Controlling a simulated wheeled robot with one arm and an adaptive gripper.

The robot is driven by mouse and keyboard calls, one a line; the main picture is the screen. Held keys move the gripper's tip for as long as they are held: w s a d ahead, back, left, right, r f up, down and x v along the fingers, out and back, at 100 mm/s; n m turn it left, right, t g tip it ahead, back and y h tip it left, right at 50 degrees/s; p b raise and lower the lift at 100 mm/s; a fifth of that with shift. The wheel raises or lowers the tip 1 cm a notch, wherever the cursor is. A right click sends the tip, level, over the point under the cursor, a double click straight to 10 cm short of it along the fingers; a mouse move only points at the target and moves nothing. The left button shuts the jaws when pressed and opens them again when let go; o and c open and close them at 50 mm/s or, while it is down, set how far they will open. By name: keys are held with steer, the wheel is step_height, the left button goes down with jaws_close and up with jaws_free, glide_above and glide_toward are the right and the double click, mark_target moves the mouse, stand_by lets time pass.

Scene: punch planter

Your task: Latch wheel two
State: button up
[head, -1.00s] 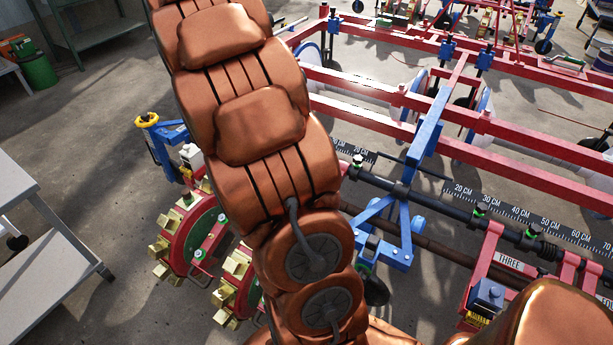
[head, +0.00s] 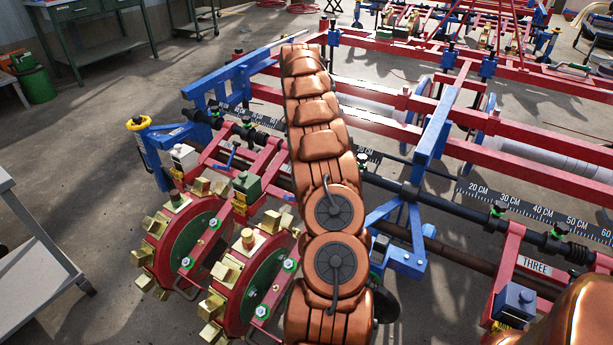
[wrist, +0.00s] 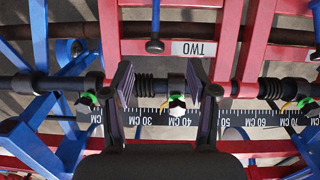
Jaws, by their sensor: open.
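In the wrist view, the plate lettered TWO (wrist: 194,48) appears upside down on a red bracket. In the head view, two red and green wheels with brass blocks show: one at left (head: 184,243) and one beside my arm (head: 255,278). Their number plates cannot be read there, and my gripper is hidden.
A ruler scale (wrist: 160,117) runs along the bar, and blue braces (wrist: 45,100) stand left in the wrist view. In the head view, a unit lettered THREE (head: 535,265) is at right. A grey table (head: 35,265) stands left, with open floor behind it.

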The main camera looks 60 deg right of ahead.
steer(key=d+f, duration=0.1)
steer(key=s+d+f, duration=0.1)
steer(key=f, duration=0.1)
steer(key=shift+d+m+b, duration=0.15)
steer(key=shift+m+b, duration=0.2)
steer(key=shift+m, duration=0.05)
steer(key=shift+f+b, duration=0.75)
steer(key=shift+f, duration=3.05)
jaws_close()
